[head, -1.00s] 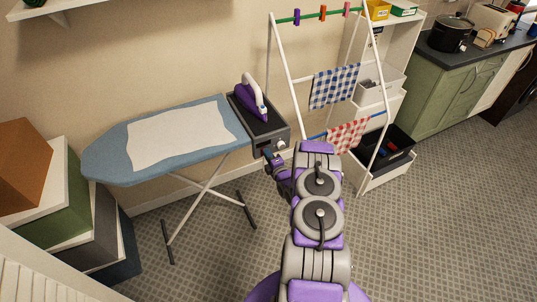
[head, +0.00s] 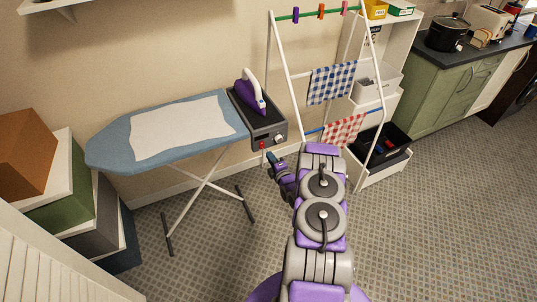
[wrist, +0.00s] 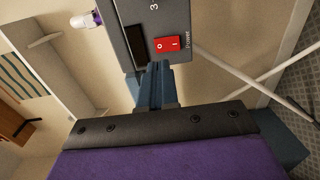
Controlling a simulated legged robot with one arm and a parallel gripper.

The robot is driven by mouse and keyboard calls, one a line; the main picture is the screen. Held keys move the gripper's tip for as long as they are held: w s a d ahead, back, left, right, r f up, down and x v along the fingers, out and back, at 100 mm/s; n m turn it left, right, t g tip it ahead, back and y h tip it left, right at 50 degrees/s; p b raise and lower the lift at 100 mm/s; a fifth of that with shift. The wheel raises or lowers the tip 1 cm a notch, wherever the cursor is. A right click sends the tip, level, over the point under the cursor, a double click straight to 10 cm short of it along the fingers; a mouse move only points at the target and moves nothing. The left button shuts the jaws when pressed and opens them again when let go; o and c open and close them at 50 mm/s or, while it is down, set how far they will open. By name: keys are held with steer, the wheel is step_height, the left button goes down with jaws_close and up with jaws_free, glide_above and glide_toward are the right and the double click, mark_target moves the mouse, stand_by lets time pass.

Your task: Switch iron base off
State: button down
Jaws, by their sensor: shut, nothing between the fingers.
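The iron base (head: 262,126) is a dark grey box at the right end of the ironing board, with a purple and white iron (head: 250,97) on top. Its front has a pale knob (head: 279,138) and a small red switch (head: 262,145). In the wrist view the base's front panel (wrist: 118,28) shows the red rocker switch (wrist: 168,44), marked O and I; which side is pressed I cannot tell. My gripper (head: 270,156) is shut and empty, just below the base's front. In the wrist view its fingertips (wrist: 155,70) are close to the switch; contact is unclear.
The blue ironing board (head: 115,143) stands along the wall on crossed legs. A white drying rack (head: 293,85) with checked cloths is to the right. Stacked boxes (head: 60,195) are at left. The floor (head: 215,265) in front is open.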

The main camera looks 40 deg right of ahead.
steer(key=p+v, duration=0.1)
steer(key=v, duration=0.6)
steer(key=shift+s+r, duration=0.15)
steer(key=shift+s, duration=0.05)
steer(key=shift+d, duration=0.25)
